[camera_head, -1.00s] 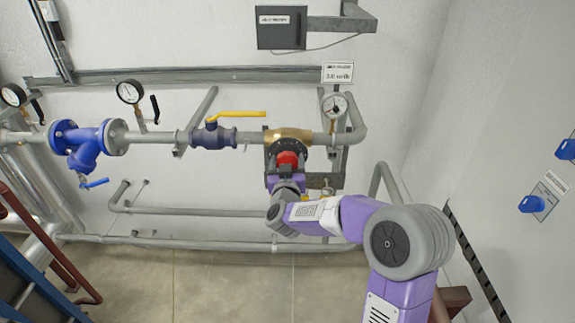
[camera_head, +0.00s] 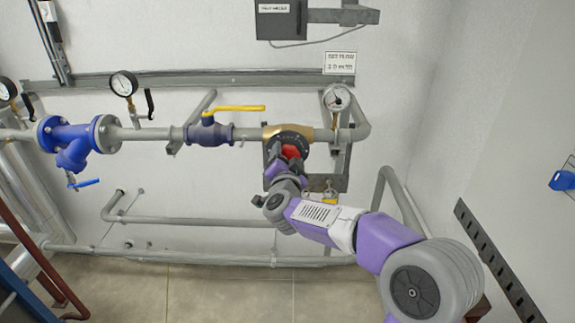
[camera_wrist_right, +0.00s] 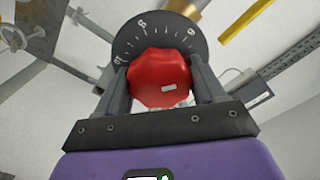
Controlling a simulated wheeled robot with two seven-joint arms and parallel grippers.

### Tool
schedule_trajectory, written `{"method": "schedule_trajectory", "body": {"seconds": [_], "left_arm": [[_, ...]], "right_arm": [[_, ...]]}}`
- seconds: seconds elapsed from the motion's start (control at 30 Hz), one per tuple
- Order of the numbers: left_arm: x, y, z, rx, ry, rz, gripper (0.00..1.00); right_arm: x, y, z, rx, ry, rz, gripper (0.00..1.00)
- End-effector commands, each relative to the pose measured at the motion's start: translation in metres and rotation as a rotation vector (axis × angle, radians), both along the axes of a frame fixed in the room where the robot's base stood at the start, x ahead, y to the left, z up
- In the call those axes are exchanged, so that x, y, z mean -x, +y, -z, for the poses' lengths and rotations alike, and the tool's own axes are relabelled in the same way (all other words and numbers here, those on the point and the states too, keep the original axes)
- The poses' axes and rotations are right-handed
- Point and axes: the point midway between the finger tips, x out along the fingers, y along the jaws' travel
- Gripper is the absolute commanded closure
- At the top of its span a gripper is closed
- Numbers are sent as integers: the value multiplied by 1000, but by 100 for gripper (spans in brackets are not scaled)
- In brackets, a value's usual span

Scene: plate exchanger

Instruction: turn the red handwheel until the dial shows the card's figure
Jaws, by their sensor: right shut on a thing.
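The red handwheel (camera_head: 291,152) sits below the brass valve body (camera_head: 287,131) on the pipe. In the right wrist view the lobed red handwheel (camera_wrist_right: 160,77) fills the space between the fingers, in front of a black disc (camera_wrist_right: 150,40) with white figures and marks. My right gripper (camera_wrist_right: 162,85) is shut on the handwheel, one finger on each side. The round dial (camera_head: 337,98) is on the pipe to the right; its reading is too small to tell. The white card (camera_head: 340,63) hangs above the dial, its print too blurred to read. My left gripper is not in view.
A blue valve with a yellow lever (camera_head: 235,109) and a blue strainer (camera_head: 75,140) lie left on the same pipe. Lower pipes (camera_head: 190,220) run along the wall. A dark box (camera_head: 281,20) is above. The floor in front is clear.

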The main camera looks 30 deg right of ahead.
Motion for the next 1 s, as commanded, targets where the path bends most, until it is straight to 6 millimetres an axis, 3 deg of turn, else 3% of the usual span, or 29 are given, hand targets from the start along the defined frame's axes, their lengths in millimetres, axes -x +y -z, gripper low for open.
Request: {"method": "schedule_trajectory", "body": {"seconds": [0.27, 0.8, 0.83, 0.97, 1.0], "left_arm": [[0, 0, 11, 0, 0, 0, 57], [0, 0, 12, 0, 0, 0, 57], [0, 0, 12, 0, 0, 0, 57], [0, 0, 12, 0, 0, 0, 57], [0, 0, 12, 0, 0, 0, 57]], "right_arm": [[0, 0, 2, -88, -50, -1, 62], [0, 0, 1, -108, -62, -1, 62], [0, 0, 1, -108, -62, -1, 28], [0, 0, 1, -107, -63, -1, 8], [0, 0, 1, -107, -63, -1, 7]]}}
